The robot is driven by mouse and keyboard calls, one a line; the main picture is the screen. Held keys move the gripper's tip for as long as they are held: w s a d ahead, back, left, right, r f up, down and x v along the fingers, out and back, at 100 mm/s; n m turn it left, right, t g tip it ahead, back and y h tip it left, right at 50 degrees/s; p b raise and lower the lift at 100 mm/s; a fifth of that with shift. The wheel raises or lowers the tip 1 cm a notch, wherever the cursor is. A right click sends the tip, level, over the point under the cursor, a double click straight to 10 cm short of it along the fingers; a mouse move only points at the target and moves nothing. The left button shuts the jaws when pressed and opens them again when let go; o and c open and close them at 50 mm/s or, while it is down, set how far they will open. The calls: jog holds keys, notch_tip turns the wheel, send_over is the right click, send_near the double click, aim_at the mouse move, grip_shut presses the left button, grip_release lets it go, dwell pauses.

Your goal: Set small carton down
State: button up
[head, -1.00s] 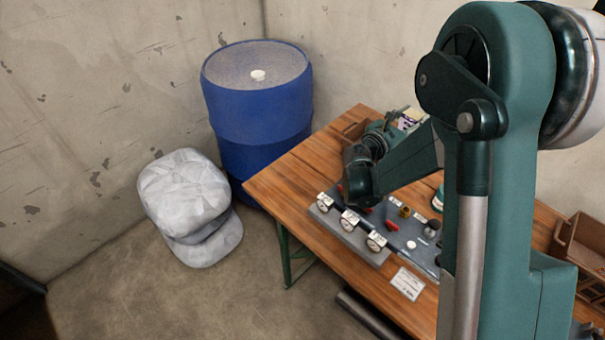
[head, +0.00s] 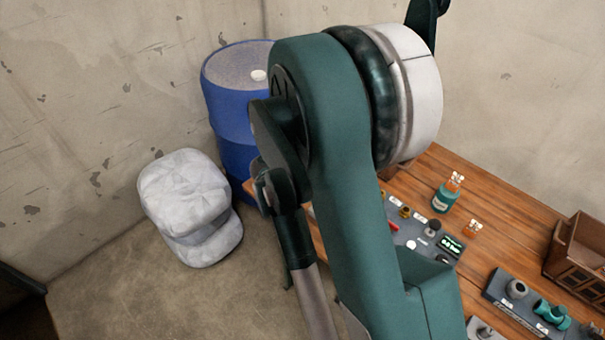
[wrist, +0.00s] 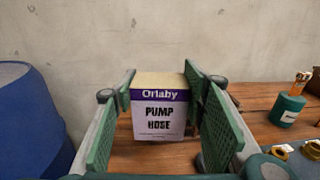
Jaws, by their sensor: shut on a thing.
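The small carton (wrist: 159,115) shows in the wrist view, with a tan top, a purple band reading "Orlaby" and a white face reading "PUMP HOSE". It looks upright. My gripper (wrist: 160,82) has its two green pads on either side of the carton and is shut on it. The wooden table (wrist: 258,100) lies behind and beneath the carton. I cannot tell whether its base touches the wood. In the head view my arm hides the gripper and the carton.
A blue barrel (wrist: 28,120) stands left of the gripper, beyond the table. A teal jar (wrist: 287,110) is at right. The head view shows a valve panel (head: 413,246), a grey fitting rack (head: 524,303) and a brown drawer box (head: 585,250).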

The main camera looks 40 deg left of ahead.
jog(key=s+a, duration=0.5)
jog(key=s, duration=0.6)
jog(key=shift+s+f, duration=0.3)
jog(key=shift+f, duration=0.1)
jog(key=shift+f, duration=0.1)
jog(key=shift+f+b, duration=0.6)
jog(key=shift+f, duration=1.8)
jog(key=shift+f, duration=0.15)
jog(key=shift+f+b, duration=0.75)
jog(key=shift+f, duration=1.45)
jog(key=shift+f, duration=0.1)
